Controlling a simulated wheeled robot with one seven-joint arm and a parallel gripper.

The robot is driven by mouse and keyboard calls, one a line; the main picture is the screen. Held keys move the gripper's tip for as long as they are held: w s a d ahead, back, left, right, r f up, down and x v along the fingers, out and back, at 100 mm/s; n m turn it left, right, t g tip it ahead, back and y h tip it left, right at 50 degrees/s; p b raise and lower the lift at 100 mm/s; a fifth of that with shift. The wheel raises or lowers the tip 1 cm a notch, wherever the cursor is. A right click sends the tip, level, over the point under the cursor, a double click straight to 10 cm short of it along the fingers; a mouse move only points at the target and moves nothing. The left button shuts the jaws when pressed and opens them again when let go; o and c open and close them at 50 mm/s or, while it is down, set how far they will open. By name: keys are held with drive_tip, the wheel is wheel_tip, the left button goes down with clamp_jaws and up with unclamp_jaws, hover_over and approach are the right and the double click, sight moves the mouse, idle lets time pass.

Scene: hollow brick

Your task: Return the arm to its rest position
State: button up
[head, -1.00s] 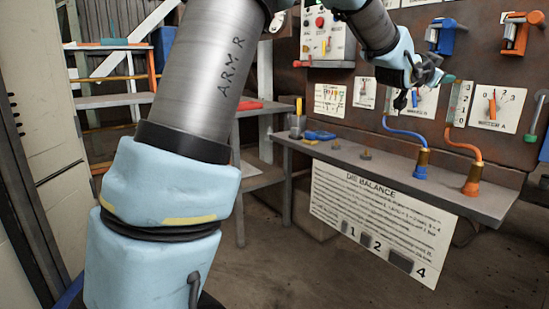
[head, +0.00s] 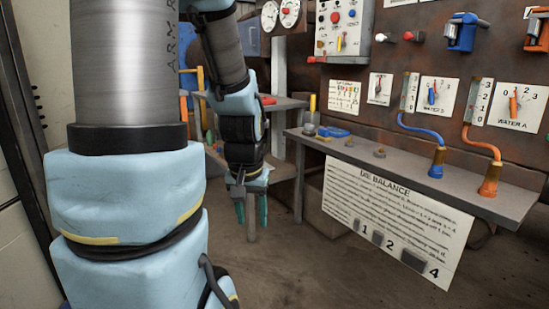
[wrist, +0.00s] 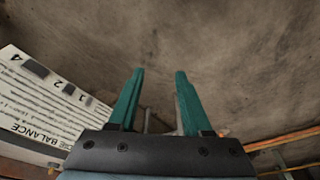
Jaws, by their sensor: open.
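My gripper (head: 251,212) hangs from my folded arm, left of the shelf, with its teal fingers pointing down. In the wrist view the two teal fingers (wrist: 156,105) stand apart with nothing held between them. Beyond them is bare floor. My light blue and metal arm fills the left of the head view and hides part of the room behind it.
The grey shelf (head: 420,184) holds a blue hose fitting (head: 437,163) and an orange hose fitting (head: 490,180). A "DIE BALANCE" sign (head: 390,215) hangs below it and shows in the wrist view (wrist: 45,100). Gauges and a control box (head: 343,28) are on the panel.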

drive_tip(key=s+a+f+n+g, duration=0.1)
drive_tip(key=s+a, duration=0.1)
drive_tip(key=s, duration=0.2)
wheel_tip(320, 180, up, 20)
drive_tip(key=w+p, duration=0.1)
drive_tip(key=p, duration=1.8)
drive_tip(key=shift+d+p, duration=0.2)
drive_tip(key=shift+p, duration=0.1)
drive_tip(key=shift+f, duration=0.1)
drive_tip(key=shift+c, duration=0.2)
